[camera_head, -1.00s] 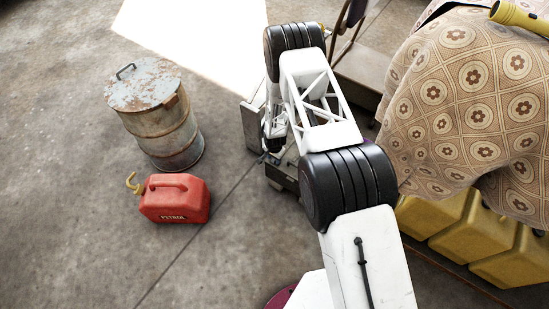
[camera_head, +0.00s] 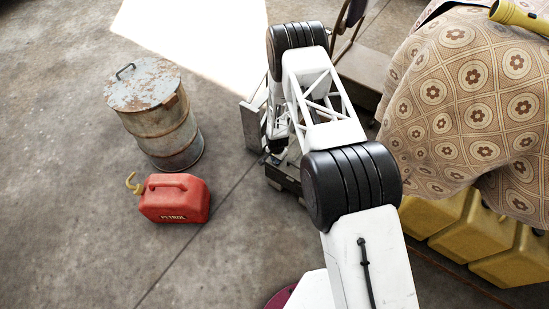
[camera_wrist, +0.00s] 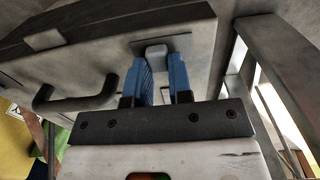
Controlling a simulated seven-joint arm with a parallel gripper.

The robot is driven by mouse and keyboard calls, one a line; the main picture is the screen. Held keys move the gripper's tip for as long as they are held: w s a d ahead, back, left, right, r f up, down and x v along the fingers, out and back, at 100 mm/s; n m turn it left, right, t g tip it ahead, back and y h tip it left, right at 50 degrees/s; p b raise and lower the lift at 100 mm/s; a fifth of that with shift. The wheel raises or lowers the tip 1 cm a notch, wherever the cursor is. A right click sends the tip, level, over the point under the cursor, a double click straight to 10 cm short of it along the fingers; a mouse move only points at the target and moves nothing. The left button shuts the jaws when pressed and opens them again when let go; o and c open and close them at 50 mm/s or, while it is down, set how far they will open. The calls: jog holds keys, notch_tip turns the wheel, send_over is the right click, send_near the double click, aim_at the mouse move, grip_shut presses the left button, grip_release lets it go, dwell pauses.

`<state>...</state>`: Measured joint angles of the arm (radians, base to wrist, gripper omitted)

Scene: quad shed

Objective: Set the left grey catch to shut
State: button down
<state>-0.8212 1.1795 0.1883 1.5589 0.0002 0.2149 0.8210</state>
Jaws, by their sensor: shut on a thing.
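A grey case (camera_wrist: 100,45) with a dark handle (camera_wrist: 75,97) fills the upper left of the wrist view. A small light grey catch (camera_wrist: 156,51) sits on a metal plate on its face. My gripper (camera_wrist: 160,66) has blue fingers either side of this catch and is shut on it. A second grey block (camera_wrist: 46,40), perhaps another catch, is on the case at the far left. In the head view part of the grey case (camera_head: 251,124) shows beside my arm, which hides the gripper and the catches.
A metal frame (camera_wrist: 233,85) stands close on the right in the wrist view. In the head view a rusty drum (camera_head: 160,120) and a red petrol can (camera_head: 174,200) stand left. A cloth-covered table (camera_head: 455,110) with yellow cans (camera_head: 470,235) beneath is right.

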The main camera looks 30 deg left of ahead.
jog(key=shift+d, duration=0.5)
jog(key=c, duration=1)
grip_release()
jog(key=shift+r, duration=0.2)
jog(key=shift+r, duration=3.75)
jog(key=shift+w, duration=0.1)
